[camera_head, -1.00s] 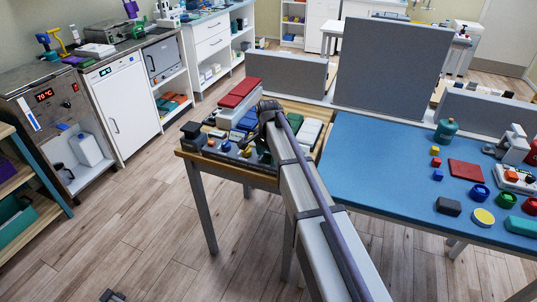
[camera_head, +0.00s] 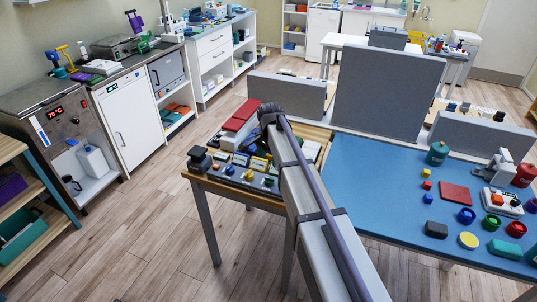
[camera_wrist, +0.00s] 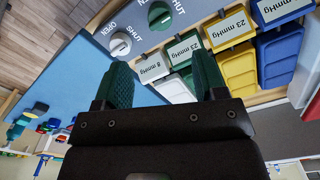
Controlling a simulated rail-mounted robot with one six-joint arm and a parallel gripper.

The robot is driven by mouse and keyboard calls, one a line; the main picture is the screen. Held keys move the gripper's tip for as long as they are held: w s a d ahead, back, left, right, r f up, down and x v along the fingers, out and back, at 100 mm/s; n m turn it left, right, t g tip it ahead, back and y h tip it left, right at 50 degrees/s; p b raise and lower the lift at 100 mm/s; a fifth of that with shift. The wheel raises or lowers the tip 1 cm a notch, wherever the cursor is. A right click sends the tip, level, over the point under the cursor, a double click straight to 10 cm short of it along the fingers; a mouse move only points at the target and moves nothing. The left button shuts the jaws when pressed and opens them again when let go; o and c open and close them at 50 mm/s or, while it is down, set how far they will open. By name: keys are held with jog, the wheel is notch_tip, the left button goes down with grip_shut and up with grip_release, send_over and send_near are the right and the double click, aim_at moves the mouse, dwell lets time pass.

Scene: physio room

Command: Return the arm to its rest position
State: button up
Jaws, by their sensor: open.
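My arm reaches from the bottom of the head view up over a wooden table (camera_head: 262,200), and its dark far end is above the items there. My gripper is hidden behind the arm in that view. In the wrist view my gripper (camera_wrist: 162,72) shows two green ridged fingers standing apart, with nothing between them.
A blue-topped table (camera_head: 375,180) on the right holds a red square (camera_head: 455,193), a green bottle (camera_head: 437,154) and small coloured items. Grey partitions (camera_head: 380,85) stand behind it. A white cabinet (camera_head: 128,118) and counters line the left wall. The wooden floor (camera_head: 125,235) between is clear.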

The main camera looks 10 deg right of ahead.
jog(key=s+n, duration=1.1)
jog(key=s, duration=1.6)
jog(key=shift+s+n, duration=0.25)
jog(key=shift+n, duration=0.05)
jog(key=shift+c, duration=0.2)
